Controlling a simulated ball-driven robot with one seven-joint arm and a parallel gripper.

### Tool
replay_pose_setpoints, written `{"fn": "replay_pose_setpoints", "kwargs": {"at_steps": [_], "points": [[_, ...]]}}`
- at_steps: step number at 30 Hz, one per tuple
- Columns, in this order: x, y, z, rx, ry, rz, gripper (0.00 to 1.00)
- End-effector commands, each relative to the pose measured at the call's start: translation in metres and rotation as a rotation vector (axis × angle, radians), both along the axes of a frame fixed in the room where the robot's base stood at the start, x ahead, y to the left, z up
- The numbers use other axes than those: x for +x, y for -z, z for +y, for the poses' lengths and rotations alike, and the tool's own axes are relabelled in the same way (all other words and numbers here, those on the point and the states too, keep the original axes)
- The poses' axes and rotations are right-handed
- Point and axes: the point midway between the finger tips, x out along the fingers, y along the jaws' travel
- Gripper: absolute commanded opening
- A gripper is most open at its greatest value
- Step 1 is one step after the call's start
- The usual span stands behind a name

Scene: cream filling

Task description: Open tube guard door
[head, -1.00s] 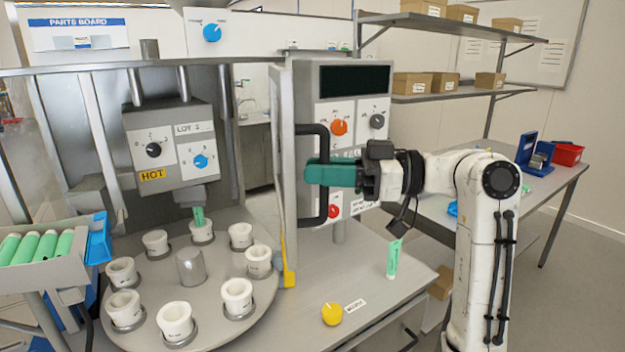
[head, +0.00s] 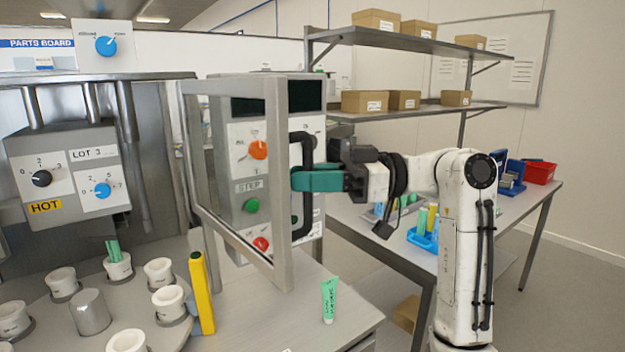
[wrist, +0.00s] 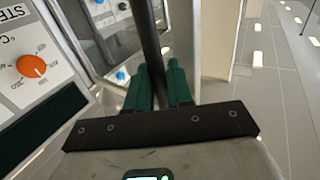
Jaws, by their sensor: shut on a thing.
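The guard door (head: 236,165) is a clear panel in a grey metal frame, swung partly out from the machine at an angle. Its black handle (head: 307,150) is a vertical bar on the door's free edge. My gripper (head: 300,181), with green fingers, is shut on this handle from the right. In the wrist view the dark handle bar (wrist: 148,40) runs between the green fingers (wrist: 160,85). The turntable (head: 60,318) with several white cups stands behind and left of the door. A green tube (head: 114,250) stands in one cup.
The control panel (head: 250,150) with coloured knobs is behind the door. A yellow bar (head: 202,290) stands at the turntable's edge. A green tube (head: 329,299) stands on the front table. A blue bin (head: 423,240) sits on the back table.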

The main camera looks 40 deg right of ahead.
Motion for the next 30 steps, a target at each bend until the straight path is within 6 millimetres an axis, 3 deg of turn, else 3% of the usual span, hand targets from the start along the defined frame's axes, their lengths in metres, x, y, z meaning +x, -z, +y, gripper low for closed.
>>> {"fn": "replay_pose_setpoints", "kwargs": {"at_steps": [9,10,15,23,30], "points": [[0.003,-0.002,0.002,0.004,0.002,0.001,0.00],[0.003,-0.002,0.002,0.004,0.001,0.001,0.23],[0.002,-0.002,0.002,0.003,0.001,0.001,0.38],[0.001,-0.001,-0.001,0.002,0.001,0.000,0.38],[-0.015,0.001,-0.028,0.003,0.004,-0.001,0.38]]}}
